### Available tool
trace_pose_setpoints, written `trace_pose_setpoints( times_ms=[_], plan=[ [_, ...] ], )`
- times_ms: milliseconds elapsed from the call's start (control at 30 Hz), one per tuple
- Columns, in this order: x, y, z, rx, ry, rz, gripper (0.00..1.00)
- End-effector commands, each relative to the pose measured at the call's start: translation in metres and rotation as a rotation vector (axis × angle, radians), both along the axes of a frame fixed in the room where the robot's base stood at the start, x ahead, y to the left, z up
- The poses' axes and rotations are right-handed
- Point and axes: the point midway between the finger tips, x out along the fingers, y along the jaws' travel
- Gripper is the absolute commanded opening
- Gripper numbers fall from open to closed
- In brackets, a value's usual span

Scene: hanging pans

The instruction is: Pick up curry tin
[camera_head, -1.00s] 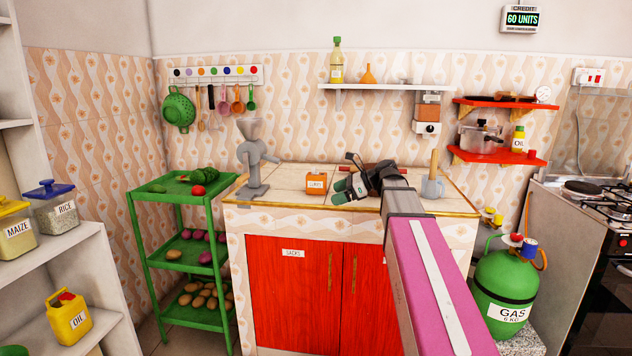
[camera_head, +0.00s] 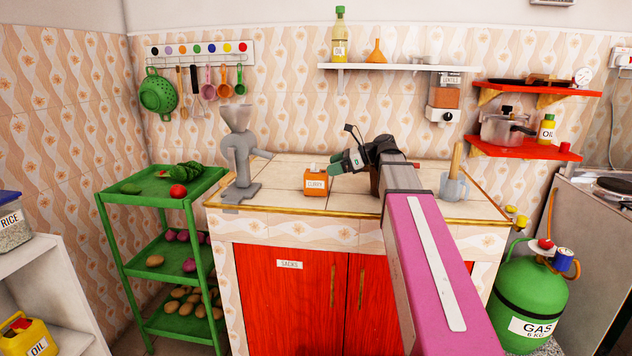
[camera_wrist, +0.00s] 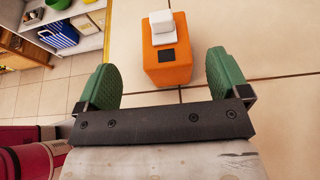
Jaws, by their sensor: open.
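The curry tin (camera_head: 316,182) is a small orange box with a pale label and a white top, standing upright on the tiled counter. In the wrist view the tin (camera_wrist: 168,62) is ahead of my gripper and between the lines of its fingers, with its white cap near the top edge. My gripper (camera_head: 338,163) is at the right of the tin in the head view, at about the height of its top. In the wrist view my gripper (camera_wrist: 168,82) has its two green fingers spread apart, with nothing held. The tin's far side is hidden.
A grey grinder (camera_head: 239,160) stands left of the tin on the counter (camera_head: 285,205). A grey mortar with a pestle (camera_head: 454,185) stands at the right. A green rack (camera_head: 150,205) is left of the counter. Bare tiles surround the tin.

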Motion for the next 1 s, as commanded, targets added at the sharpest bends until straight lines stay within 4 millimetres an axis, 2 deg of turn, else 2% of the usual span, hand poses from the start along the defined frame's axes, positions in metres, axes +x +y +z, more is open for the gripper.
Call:
trace_pose_setpoints(
  times_ms=[367, 600, 867, 967, 1000],
  plan=[
    [0.009, 0.028, -0.015, -0.001, 0.000, 0.001, 0.94],
    [0.017, 0.056, -0.030, -0.001, 0.000, 0.002, 0.94],
    [0.018, 0.060, -0.031, -0.001, -0.001, -0.001, 0.94],
    [0.018, 0.060, -0.031, -0.001, -0.001, 0.000, 0.64],
    [0.018, 0.060, -0.031, -0.001, -0.001, 0.000, 0.51]
  ],
)
